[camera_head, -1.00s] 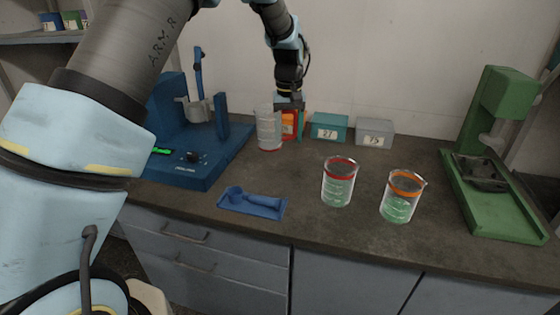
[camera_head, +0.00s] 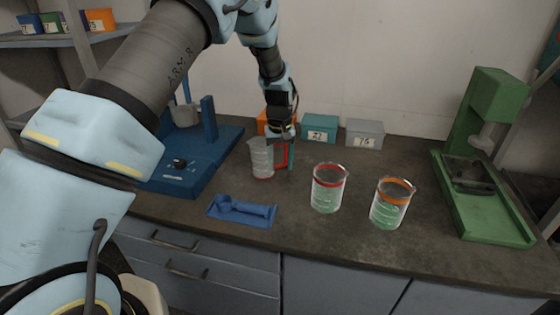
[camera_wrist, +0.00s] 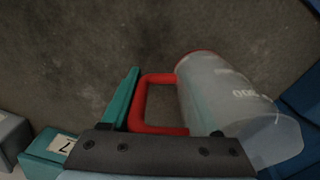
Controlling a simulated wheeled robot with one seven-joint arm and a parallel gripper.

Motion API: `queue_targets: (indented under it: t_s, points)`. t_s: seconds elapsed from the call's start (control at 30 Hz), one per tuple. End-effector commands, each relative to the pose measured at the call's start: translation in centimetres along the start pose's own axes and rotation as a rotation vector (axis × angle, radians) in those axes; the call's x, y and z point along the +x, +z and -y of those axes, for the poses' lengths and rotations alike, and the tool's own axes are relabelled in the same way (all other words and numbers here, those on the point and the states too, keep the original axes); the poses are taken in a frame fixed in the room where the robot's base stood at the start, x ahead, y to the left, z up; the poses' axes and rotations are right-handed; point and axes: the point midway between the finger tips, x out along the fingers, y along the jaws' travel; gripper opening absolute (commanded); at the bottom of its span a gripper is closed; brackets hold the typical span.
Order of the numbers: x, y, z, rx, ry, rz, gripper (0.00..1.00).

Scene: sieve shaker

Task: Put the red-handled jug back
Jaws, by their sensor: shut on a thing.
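The red-handled jug (camera_head: 262,160), clear with a red handle on its right side, is upright at the counter's middle, right of the blue machine. In the wrist view the jug (camera_wrist: 232,105) lies to the right, with its red handle (camera_wrist: 160,103) near the jaws. My gripper (camera_head: 284,151) is shut on the handle from above; one teal finger (camera_wrist: 122,98) shows beside it. The jug's base is at or close to the counter top; I cannot tell whether it touches.
Two beakers of green liquid, one red-banded (camera_head: 328,188) and one orange-banded (camera_head: 391,204), stand to the right. Orange (camera_head: 262,122), teal (camera_head: 319,128) and grey (camera_head: 365,133) boxes line the wall. A green machine (camera_head: 483,200) stands far right.

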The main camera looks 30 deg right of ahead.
Motion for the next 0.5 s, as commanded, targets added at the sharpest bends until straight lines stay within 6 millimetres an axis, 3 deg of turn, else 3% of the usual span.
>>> queue_targets:
  t_s: [0.37, 0.4, 0.5]
  points:
    - [0.54, -0.06, -0.02, 0.0, 0.001, -0.002, 0.0]
    - [0.45, -0.05, -0.02, 0.0, 0.001, -0.002, 0.66]
    - [0.44, -0.04, -0.01, 0.0, 0.001, -0.002, 0.77]
